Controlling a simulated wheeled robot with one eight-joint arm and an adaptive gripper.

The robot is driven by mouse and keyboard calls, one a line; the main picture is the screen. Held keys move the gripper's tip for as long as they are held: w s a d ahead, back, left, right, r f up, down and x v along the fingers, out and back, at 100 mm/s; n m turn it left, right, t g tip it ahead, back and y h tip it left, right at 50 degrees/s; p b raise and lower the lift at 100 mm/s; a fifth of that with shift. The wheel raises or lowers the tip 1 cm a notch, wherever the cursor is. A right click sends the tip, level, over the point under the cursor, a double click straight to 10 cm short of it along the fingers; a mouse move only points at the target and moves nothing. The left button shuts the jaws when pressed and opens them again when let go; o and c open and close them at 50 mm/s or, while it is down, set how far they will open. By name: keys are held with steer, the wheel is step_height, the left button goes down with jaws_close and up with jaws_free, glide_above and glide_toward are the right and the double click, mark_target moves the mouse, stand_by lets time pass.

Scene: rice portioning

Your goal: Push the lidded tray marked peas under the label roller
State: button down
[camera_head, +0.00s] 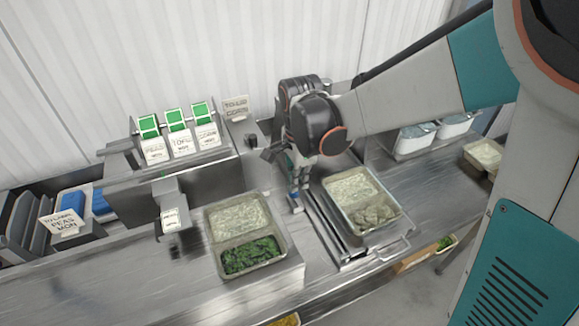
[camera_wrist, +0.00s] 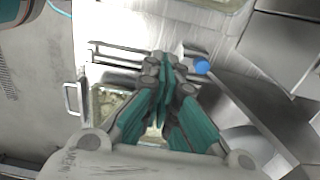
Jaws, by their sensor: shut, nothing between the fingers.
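A rectangular tray (camera_head: 213,241) with pale rice in one part and dark green food in the other sits on the steel counter, left of my gripper. I cannot read a peas mark on it or tell whether it has a clear lid. The label roller seems to be the small steel stand with a white label (camera_head: 170,217), left of that tray. My gripper (camera_head: 297,196) is shut and empty, pointing down between this tray and a second tray (camera_head: 393,226). Its closed fingers also show in the wrist view (camera_wrist: 165,68).
The second tray, with rice and greyish food, rests by metal rails (camera_head: 335,232). A small blue-topped part (camera_wrist: 202,65) is close to my fingertips. A card rack (camera_head: 182,145) stands behind. A "to label peas" sign (camera_head: 62,222) stands far left. The front-left counter is clear.

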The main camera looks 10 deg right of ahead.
steer(key=s+a+f+b, duration=0.1)
steer(key=a+f, duration=0.3)
steer(key=f, duration=0.5)
steer(key=shift+f+b, duration=0.3)
steer(key=shift+b, duration=0.15)
steer(key=shift+s+a, duration=0.1)
steer(key=s+a+b, duration=0.1)
steer(key=s+a, duration=0.2)
steer(key=a, duration=1)
steer(key=s+a+b, duration=0.2)
steer(key=s+a, duration=0.2)
steer(key=a, duration=0.9)
steer(key=s+a+b, duration=0.1)
steer(key=s+a, duration=0.3)
steer(key=a, duration=0.9)
steer(key=shift+s+a+b, duration=0.2)
steer(key=shift+a+b, duration=0.1)
steer(key=shift+a, duration=0.05)
steer(key=shift+d, duration=0.1)
